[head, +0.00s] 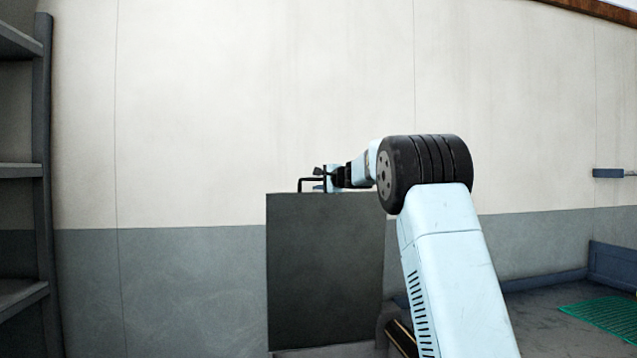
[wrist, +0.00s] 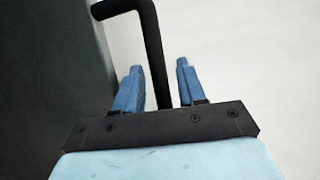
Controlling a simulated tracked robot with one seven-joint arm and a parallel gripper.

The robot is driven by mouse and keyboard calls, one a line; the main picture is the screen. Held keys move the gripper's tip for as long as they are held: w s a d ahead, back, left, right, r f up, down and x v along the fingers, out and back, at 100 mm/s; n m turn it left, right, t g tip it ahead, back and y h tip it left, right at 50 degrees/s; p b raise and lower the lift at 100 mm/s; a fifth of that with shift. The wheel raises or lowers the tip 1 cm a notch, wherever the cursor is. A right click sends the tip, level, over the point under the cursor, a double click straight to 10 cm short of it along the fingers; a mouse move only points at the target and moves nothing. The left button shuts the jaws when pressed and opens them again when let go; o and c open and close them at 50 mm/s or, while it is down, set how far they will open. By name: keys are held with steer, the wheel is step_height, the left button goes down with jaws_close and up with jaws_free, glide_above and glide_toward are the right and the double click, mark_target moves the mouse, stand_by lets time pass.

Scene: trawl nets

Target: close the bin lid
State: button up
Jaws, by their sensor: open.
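The bin lid (head: 325,265) is a dark grey panel standing upright in the head view, facing me. Its flat face also fills the left of the wrist view (wrist: 45,75). A black bar handle (head: 303,181) sticks up at the lid's top edge. In the wrist view the handle (wrist: 150,28) bends, and one leg runs down between my two blue fingers. My gripper (head: 320,178) is at the lid's top edge. Its fingers (wrist: 160,66) are open on either side of the bar, with gaps showing. Only a light strip of the bin (head: 325,351) shows below the lid.
Grey shelving (head: 45,150) stands at the far left. A pale wall with a grey lower band (head: 190,285) is behind the lid. At the right, a green net or mat (head: 605,312) lies on the floor near a blue low edge (head: 613,264).

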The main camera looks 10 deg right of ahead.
jaws_close()
stand_by(0.3)
